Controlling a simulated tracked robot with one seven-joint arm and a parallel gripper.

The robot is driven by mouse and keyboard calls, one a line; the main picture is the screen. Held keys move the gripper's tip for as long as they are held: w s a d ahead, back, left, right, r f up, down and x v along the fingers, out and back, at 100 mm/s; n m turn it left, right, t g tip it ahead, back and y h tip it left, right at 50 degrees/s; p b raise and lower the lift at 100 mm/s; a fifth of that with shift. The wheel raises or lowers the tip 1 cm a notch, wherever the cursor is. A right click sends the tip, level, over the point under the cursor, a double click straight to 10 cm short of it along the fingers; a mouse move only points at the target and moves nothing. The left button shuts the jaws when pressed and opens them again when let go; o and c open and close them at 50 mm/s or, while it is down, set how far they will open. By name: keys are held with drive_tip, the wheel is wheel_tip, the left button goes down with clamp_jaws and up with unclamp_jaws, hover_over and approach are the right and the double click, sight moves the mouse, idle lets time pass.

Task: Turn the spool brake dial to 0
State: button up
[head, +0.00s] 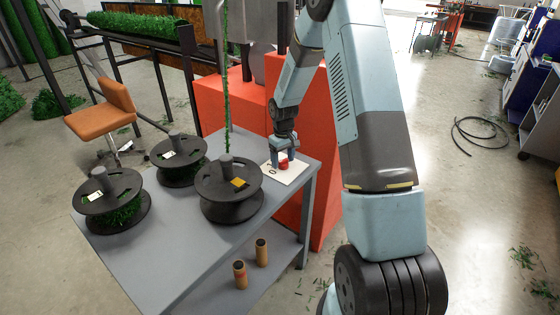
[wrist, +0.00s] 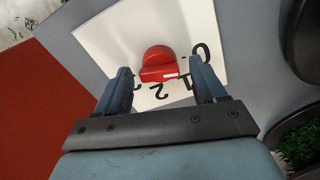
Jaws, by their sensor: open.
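The brake dial (wrist: 158,62) is a red knob on a white square plate (wrist: 105,38) with black digits. In the wrist view, 0 is at the upper right, 1 and 2 lie below it, and another mark is partly hidden by the left finger. A small white mark on the knob's near edge faces roughly between 1 and 2. In the head view the red dial (head: 284,163) sits on the plate at the table's right end. My gripper (wrist: 160,69) is open above the dial, one finger on each side, with visible gaps. It also shows in the head view (head: 284,156).
Three black spools stand on the grey table (head: 165,255): left (head: 100,185), back (head: 180,146) and nearest the dial (head: 215,180). A green strand (head: 226,90) rises near the nearest spool. A red-orange machine (head: 225,105) stands behind. Two brown cylinders (head: 240,274) are on the lower shelf.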

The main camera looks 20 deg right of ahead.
sight(283, 160)
wheel_tip(283, 160, up, 13)
drive_tip(key=shift+r, duration=0.15)
idle(0.5)
drive_tip(key=s+a+r+m+t, duration=0.1)
drive_tip(key=s+r+m+t, duration=0.15)
drive_tip(key=s+r, duration=1.4)
drive_tip(key=s+r+m+t, duration=0.1)
drive_tip(key=s+r, duration=0.2)
drive_tip(key=s, duration=0.7)
drive_tip(key=s+r+m+t, duration=0.1)
drive_tip(key=s+r, duration=0.3)
drive_tip(key=s, duration=0.6)
drive_tip(key=shift+s+a+t, duration=0.35)
drive_tip(key=shift+t, duration=0.2)
